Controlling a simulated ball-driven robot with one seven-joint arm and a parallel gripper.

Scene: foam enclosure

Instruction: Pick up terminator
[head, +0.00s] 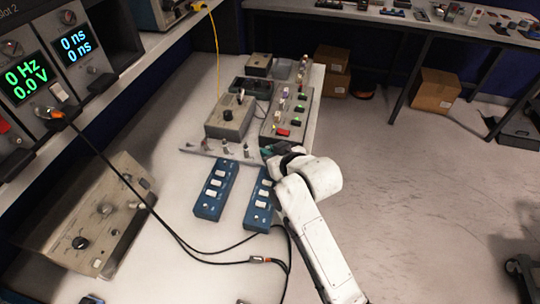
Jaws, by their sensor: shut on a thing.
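My gripper (270,152) is at the far right part of the bench, beside the rail of small connectors and just beyond the right blue box. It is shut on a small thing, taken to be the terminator. The jaws and wrist hide most of that thing, so its shape is not clear. I cannot tell whether it is clear of the bench. Several small metal connectors (225,147) stand along a thin grey rail (205,154) left of the gripper.
Two blue switch boxes (214,190) (260,201) lie near my arm. A grey box with a black knob (230,118) and a long panel (291,108) stand behind. Black cables (215,250) cross the bench front. A beige instrument (108,213) is at left. Open floor (430,190) lies right.

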